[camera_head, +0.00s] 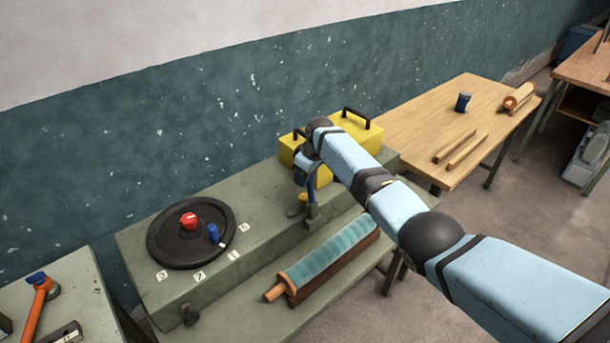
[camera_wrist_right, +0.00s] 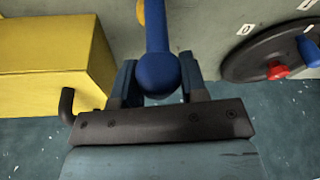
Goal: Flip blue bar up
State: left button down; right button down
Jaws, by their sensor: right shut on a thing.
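The blue bar (camera_head: 311,187) is a lever with a round ball end, standing roughly upright at the right part of the green bench top. It also shows in the right wrist view (camera_wrist_right: 157,35), where its ball lies between the fingers. My right gripper (camera_head: 306,172) reaches it from above and is shut on the ball end; its fingers show on both sides of the ball in the right wrist view (camera_wrist_right: 159,76). My arm hides part of the gripper in the head view. My left gripper is not in view.
A yellow box (camera_head: 288,150) with black handles stands close behind the gripper. A black dial (camera_head: 165,245) with a red knob (camera_head: 188,221) and a blue peg (camera_head: 213,233) lies to the left. A teal roller (camera_head: 325,254) lies in front, and a wooden table (camera_head: 425,125) stands at right.

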jog(key=c, duration=0.8)
grip_release()
jog(key=shift+f, duration=0.2)
jog(key=shift+o, duration=0.6)
jog(key=shift+w, duration=0.1)
jog(key=shift+r, duration=0.15)
jog(key=shift+d+r, duration=0.1)
jog(key=shift+r, duration=0.2)
jog(key=v, duration=1.3)
jog(key=shift+b, duration=0.3)
